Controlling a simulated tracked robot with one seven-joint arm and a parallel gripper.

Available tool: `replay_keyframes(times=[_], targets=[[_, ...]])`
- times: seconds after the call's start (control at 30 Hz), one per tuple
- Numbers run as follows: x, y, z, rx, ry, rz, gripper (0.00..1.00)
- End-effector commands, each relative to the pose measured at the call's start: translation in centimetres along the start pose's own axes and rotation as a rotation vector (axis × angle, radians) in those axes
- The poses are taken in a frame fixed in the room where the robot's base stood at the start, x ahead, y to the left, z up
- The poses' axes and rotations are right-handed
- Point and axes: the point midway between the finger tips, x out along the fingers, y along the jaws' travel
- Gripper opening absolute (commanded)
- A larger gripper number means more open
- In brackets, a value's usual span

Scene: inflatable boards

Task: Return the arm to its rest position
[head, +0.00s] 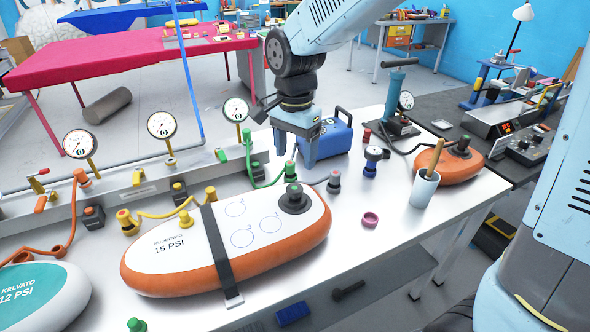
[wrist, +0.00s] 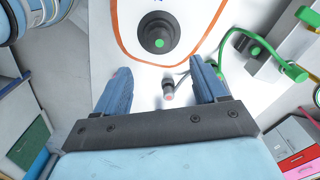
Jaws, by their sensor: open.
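My gripper (head: 294,157) hangs over the white table (head: 400,255), fingers pointing down, behind the valve end of the orange-edged board. It is open, with two blue fingers spread apart in the wrist view (wrist: 160,80) and nothing held between them. A small grey connector with a reddish tip (wrist: 168,90) shows below and between the fingers, apart from them. The white board (head: 185,248) marked 15 PSI lies on the table with a dark strap across it. Its black valve (head: 294,199) has a green centre, also seen in the wrist view (wrist: 158,42).
A blue case (head: 332,136) stands close behind my gripper. A hand pump (head: 396,105) is further right. Gauges (head: 162,126) line the rail left.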

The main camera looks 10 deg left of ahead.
Motion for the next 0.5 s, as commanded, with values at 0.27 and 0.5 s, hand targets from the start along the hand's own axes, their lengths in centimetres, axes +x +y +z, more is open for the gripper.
replay_keyframes(times=[0.27, 0.5], targets=[[-3.7, 0.0, 0.0, 0.000, 0.001, -0.002, 0.71], [-5.2, 1.4, -1.0, -0.018, 0.013, -0.019, 0.71]])
